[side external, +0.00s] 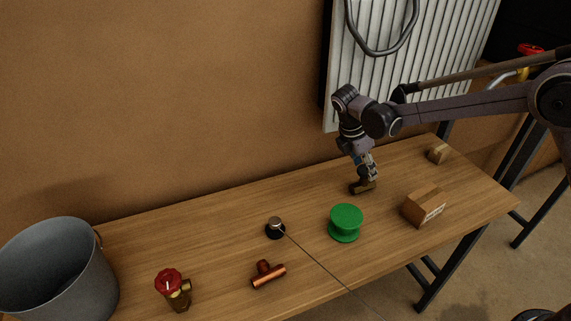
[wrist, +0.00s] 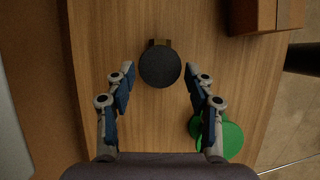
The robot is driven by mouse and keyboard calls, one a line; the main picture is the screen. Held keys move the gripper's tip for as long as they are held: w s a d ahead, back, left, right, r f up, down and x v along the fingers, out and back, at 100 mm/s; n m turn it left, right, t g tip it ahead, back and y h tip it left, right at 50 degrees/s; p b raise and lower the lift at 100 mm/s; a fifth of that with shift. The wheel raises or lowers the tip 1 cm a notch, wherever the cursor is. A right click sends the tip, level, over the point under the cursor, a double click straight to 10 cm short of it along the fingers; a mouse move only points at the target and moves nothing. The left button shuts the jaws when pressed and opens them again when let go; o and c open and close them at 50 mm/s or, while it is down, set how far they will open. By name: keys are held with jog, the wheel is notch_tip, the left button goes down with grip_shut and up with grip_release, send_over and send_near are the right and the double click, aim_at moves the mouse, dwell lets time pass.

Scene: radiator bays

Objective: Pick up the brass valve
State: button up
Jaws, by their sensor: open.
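A red-wheeled valve with a brass body (side external: 180,299) stands at the front left of the bench in the side view, far from my gripper. My gripper (side external: 367,177) points down at the back of the bench, open, over a small brownish object (side external: 361,188). In the wrist view my gripper (wrist: 158,86) has its fingers wide apart. A dark round disc (wrist: 160,67) lies between and just ahead of the fingertips, apart from both. A brass-coloured piece (wrist: 158,43) shows at its far edge; the disc hides the rest. Whether this is a valve I cannot tell.
A green spool (side external: 345,218) stands close in front of my gripper, and a cardboard box (side external: 424,207) to the right. A copper tee (side external: 268,275), a black-and-silver piece (side external: 275,229) and a grey bucket (side external: 60,270) are to the left. A wall and radiator (side external: 420,60) rise behind.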

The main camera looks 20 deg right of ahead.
jog(key=shift+x, duration=3.65)
grip_shut()
